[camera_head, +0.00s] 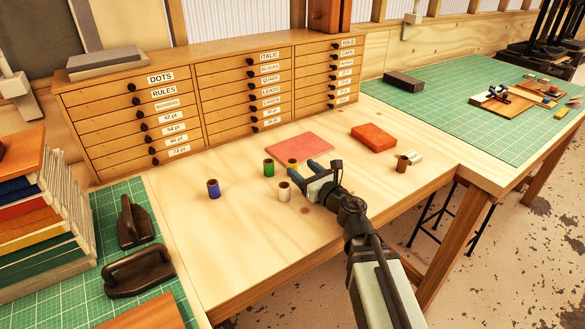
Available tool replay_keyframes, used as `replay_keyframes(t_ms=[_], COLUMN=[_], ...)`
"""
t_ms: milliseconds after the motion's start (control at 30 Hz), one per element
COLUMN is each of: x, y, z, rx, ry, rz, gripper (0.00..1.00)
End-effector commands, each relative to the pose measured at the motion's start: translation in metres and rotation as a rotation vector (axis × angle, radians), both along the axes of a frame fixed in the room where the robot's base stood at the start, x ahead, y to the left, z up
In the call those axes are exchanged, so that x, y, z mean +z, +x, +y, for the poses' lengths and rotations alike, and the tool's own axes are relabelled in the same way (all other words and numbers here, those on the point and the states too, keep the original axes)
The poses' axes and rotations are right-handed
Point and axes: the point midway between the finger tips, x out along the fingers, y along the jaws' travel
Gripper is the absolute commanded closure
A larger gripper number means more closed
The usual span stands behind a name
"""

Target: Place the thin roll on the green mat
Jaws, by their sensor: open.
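Several small rolls are on the wooden bench: a blue roll (213,189), a green roll (269,168) and a cream roll (284,191) stand upright. A yellow roll (292,162) is partly hidden by my gripper. A brown roll (402,164) stands at the right beside a pale roll (414,157) that seems to lie on its side. I cannot tell which is the thin one. My gripper (302,167) is open, its fingers pointing toward the yellow roll; whether they surround it is unclear. Green mats lie at the left (103,210) and back right (448,116).
A pink pad (300,148) and an orange block (374,138) lie behind my gripper. A labelled drawer cabinet (225,93) closes off the back. Dark irons (138,270) sit on the left mat. The right mat carries a dark block (404,81) and tools.

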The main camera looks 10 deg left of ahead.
Motion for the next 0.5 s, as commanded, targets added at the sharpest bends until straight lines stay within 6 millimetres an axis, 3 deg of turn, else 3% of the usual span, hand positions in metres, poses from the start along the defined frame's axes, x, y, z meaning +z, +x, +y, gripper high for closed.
replay_keyframes(t_ms=[267, 500], x=[0.028, 0.075], y=[0.0, 0.001], z=[0.0, 0.0], rx=[0.0, 0.0], ry=[-0.001, 0.0], rz=[-0.004, -0.006], gripper=[0.35, 0.35])
